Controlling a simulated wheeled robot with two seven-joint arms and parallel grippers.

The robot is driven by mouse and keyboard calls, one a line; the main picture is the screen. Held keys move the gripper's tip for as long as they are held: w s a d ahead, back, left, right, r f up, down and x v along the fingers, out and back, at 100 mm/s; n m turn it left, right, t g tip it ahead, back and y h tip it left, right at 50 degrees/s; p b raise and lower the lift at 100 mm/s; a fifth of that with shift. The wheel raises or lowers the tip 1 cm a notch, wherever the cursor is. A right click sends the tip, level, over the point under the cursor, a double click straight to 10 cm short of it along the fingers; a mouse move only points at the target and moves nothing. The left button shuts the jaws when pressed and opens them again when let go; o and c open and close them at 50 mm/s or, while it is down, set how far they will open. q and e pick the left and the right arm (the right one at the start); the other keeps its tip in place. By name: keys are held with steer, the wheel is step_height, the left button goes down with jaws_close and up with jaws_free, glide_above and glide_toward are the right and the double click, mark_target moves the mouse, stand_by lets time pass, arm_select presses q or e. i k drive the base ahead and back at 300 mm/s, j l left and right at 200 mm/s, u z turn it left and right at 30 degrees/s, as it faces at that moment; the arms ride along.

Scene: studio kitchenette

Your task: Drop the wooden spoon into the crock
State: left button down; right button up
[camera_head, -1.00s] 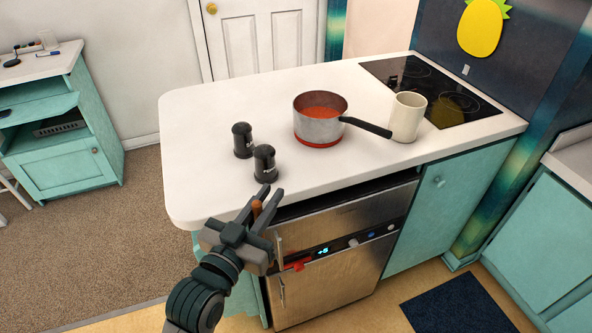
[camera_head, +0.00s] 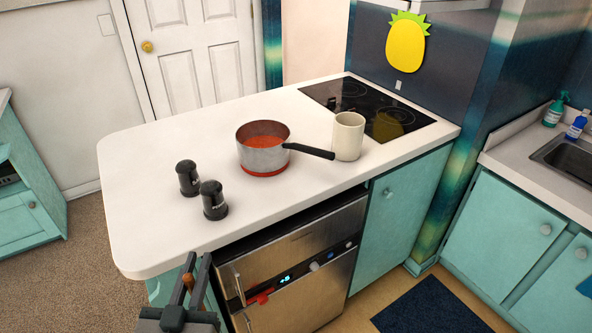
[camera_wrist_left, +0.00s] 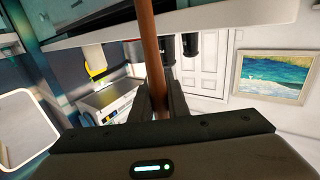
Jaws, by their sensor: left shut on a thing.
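The wooden spoon (camera_wrist_left: 149,45) shows in the left wrist view as a brown handle running up between the fingers; its far end is cut off. My left gripper (camera_head: 196,268) is shut on the spoon, at the bottom of the head view by the counter's front edge. There only a short brown piece of the spoon (camera_head: 188,282) shows. The gripper (camera_wrist_left: 160,100) also shows in the left wrist view. The crock (camera_head: 348,137), a cream cylinder, stands upright on the counter to the right, well apart from the gripper. Its inside is mostly hidden. My right gripper is out of view.
A saucepan (camera_head: 263,158) with red contents stands left of the crock, its black handle (camera_head: 311,151) reaching toward it. Two dark shakers (camera_head: 188,178) (camera_head: 214,200) stand nearer the gripper. A black cooktop (camera_head: 372,106) lies behind. The counter's left part (camera_head: 140,205) is clear.

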mark_target(342, 150)
steer(key=i+l, duration=0.25)
steer(key=l, duration=0.2)
steer(key=i+l, duration=0.25)
steer(key=l, duration=0.15)
steer(key=i+l, duration=0.25)
steer(key=l, duration=0.2)
steer(key=i+l, duration=0.25)
steer(key=l, duration=0.15)
